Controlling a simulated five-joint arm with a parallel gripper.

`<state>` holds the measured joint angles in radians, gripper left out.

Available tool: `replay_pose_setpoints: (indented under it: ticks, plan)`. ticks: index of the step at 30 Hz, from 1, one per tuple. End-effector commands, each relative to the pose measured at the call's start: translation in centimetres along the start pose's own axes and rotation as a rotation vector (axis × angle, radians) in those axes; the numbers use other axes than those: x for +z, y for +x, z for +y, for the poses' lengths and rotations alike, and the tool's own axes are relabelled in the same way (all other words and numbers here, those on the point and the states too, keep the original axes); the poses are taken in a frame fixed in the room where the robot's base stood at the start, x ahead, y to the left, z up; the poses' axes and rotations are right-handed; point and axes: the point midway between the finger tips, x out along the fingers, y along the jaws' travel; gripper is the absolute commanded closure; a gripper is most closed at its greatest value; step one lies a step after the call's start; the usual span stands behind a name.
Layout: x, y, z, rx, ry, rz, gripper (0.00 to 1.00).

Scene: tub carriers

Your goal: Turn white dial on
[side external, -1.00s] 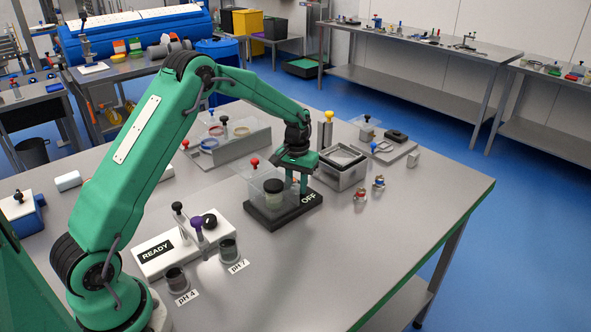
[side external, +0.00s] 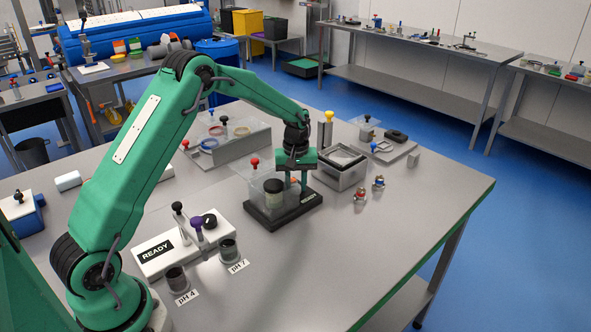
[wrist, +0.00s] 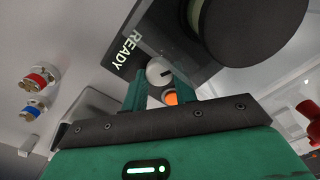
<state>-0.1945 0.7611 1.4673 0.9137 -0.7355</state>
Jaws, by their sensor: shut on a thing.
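The white dial (wrist: 158,71) is a small round knob with a dark mark, seen in the wrist view on a dark device. The device's black base (side external: 282,219) stands mid-table in the side view, and its label (side external: 308,198) reads READY. My gripper (side external: 296,187) is lowered over the device's right end. In the wrist view, my gripper (wrist: 156,79) has its two green fingers on either side of the white dial, shut on it. The dial is hidden in the side view.
A dark-lidded jar (side external: 273,190) stands on the device inside a clear guard, beside my gripper. A metal tub (side external: 342,173) stands close on the right. Two small fittings (side external: 369,187) lie further right. A white READY unit (side external: 155,249) is in front. The table's right front is clear.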

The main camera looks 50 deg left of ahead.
Motion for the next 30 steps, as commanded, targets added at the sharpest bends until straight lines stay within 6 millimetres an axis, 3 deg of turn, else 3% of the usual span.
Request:
replay_pose_setpoints:
  ticks: [7, 8, 10, 11, 30]
  plan:
    - [-0.14, -0.18, 0.01, 0.003, 0.0, 0.003, 0.95]
    - [-0.14, -0.18, 0.02, 0.003, 0.0, 0.003, 0.66]
    - [-0.13, -0.15, 0.01, 0.003, 0.0, 0.003, 0.52]
    - [-0.11, -0.14, 0.0, 0.002, 0.0, 0.002, 0.5]
    - [0.13, 0.22, -0.37, -0.008, 0.064, -0.01, 0.5]
